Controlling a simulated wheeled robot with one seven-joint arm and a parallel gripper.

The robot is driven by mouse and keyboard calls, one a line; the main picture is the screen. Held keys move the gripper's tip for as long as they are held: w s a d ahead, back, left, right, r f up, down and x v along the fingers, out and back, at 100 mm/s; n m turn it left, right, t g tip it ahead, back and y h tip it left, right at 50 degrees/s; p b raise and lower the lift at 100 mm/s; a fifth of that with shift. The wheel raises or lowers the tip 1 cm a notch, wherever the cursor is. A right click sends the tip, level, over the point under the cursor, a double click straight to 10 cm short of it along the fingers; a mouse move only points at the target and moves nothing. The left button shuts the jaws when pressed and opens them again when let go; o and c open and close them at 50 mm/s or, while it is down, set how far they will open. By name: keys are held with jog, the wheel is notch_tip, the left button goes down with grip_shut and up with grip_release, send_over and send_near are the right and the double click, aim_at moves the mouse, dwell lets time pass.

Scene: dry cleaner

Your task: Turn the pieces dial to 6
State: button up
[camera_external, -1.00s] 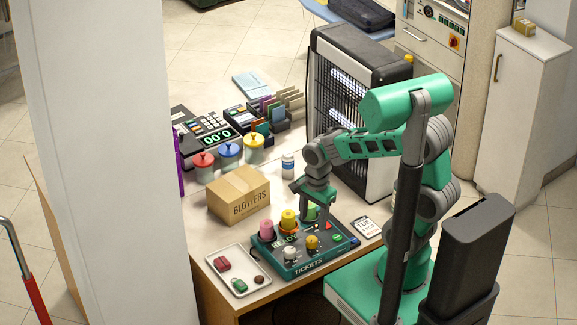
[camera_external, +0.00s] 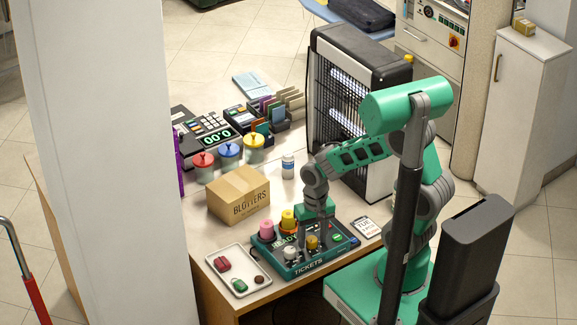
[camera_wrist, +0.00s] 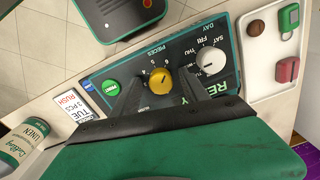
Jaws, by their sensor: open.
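The green TICKETS machine (camera_external: 301,268) sits on the front of the counter. Its yellow pieces dial (camera_external: 312,243) also shows in the wrist view (camera_wrist: 161,81), beside the word PIECES and a row of small numbers, with 4 and 6 among them. I cannot tell for sure which number the dial points to. My gripper (camera_external: 313,236) is over the machine, pointing down. In the wrist view its fingers (camera_wrist: 160,84) are apart, one on each side of the yellow dial. I cannot tell whether they touch it. The white day dial (camera_wrist: 211,61) is just right of the right finger.
A green print button (camera_wrist: 109,88) and a ticket card (camera_external: 365,227) are near the dial.

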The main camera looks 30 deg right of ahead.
jog(key=shift+c, duration=0.3)
grip_shut()
dwell(0.3)
